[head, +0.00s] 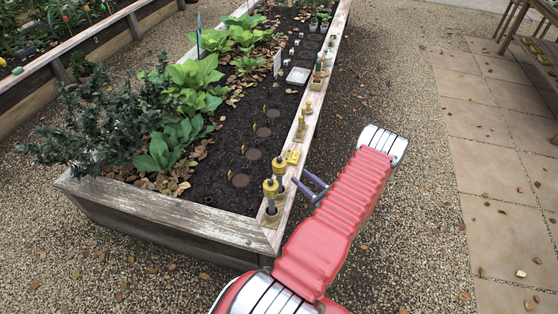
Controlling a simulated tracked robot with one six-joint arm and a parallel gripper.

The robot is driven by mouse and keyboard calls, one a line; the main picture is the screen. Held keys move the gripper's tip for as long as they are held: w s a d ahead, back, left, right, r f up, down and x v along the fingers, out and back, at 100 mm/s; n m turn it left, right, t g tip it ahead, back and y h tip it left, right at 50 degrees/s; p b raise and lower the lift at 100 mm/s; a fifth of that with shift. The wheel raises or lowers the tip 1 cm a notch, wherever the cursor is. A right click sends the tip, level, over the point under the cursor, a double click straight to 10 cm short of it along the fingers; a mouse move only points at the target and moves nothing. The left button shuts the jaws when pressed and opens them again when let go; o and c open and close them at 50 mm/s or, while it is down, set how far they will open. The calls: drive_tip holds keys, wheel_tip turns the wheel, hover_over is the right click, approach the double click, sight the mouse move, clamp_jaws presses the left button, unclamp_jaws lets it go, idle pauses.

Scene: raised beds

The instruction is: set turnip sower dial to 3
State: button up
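Two yellow-topped devices stand upright on the near right corner of the raised bed's wooden rim, a nearer one (270,188) and one just behind it (280,166). They may be sowers, but no label or dial number is readable, so I cannot tell which is the turnip sower. My gripper (300,176) is at the outer side of the rim, just right of these devices. Its two thin purple-grey fingers are apart with nothing seen between them. It appears not to touch the devices.
The bed holds dark soil (225,158) with round brown discs and leafy plants (185,140). Gravel (400,220) and paving (500,170) are open at right.

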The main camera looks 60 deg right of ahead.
sight(281, 161)
drive_tip(key=x, duration=1.4)
drive_tip(key=shift+a, duration=0.15)
drive_tip(key=shift+c, duration=0.2)
clamp_jaws()
